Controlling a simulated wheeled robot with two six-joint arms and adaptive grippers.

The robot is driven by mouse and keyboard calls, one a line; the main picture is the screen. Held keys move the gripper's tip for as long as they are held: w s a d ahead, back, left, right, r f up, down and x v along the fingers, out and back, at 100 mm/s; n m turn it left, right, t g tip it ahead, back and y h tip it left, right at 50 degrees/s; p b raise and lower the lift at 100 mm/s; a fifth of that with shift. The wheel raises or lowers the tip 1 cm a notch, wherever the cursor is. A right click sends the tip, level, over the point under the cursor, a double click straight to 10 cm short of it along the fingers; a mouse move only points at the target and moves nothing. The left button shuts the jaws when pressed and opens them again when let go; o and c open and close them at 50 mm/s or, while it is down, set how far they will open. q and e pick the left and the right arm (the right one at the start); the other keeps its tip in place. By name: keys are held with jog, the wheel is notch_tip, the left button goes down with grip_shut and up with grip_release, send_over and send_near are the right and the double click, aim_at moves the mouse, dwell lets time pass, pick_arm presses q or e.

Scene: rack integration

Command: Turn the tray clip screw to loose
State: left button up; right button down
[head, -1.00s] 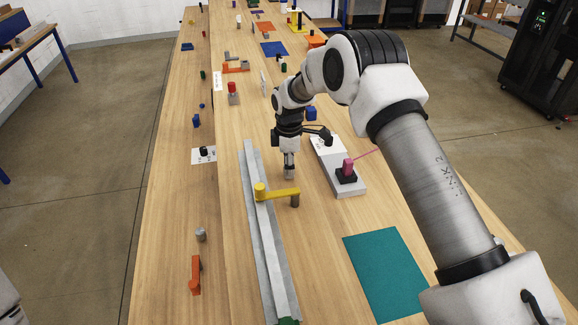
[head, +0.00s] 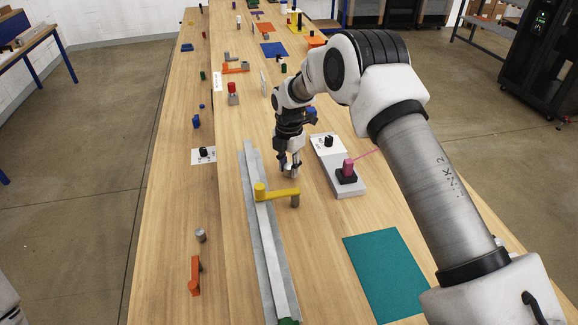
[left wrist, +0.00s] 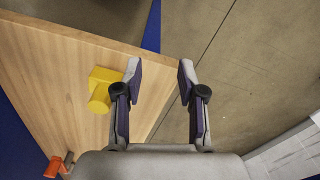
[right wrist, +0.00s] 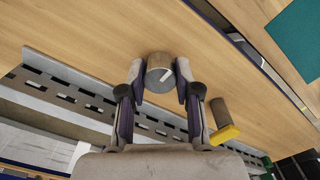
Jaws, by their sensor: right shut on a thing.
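A grey round screw knob (right wrist: 160,73) with a white line mark on its top stands on the wooden table. In the right wrist view my right gripper (right wrist: 160,80) has its two fingers closed on the knob's sides. In the head view my right gripper (head: 289,168) reaches down over the same knob, right of the metal rail, and mostly hides it. My left gripper (left wrist: 160,68) is open and empty in the left wrist view, over the table edge and floor. It is not visible in the head view.
A slotted metal rail (head: 262,225) runs along the table, with a yellow lever (head: 278,194) across it close to the knob. A teal mat (head: 386,273) lies nearer. An orange handle (head: 195,277) is at left.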

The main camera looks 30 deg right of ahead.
aim_at(289, 166)
jog(key=shift+s+f+n, duration=0.1)
jog(key=shift+f+n, duration=0.05)
jog(key=shift+n, duration=0.15)
jog(key=c, duration=0.8)
grip_release()
jog(key=shift+r, duration=0.2)
notch_tip(289, 166, up, 12)
jog(key=shift+f, duration=0.15)
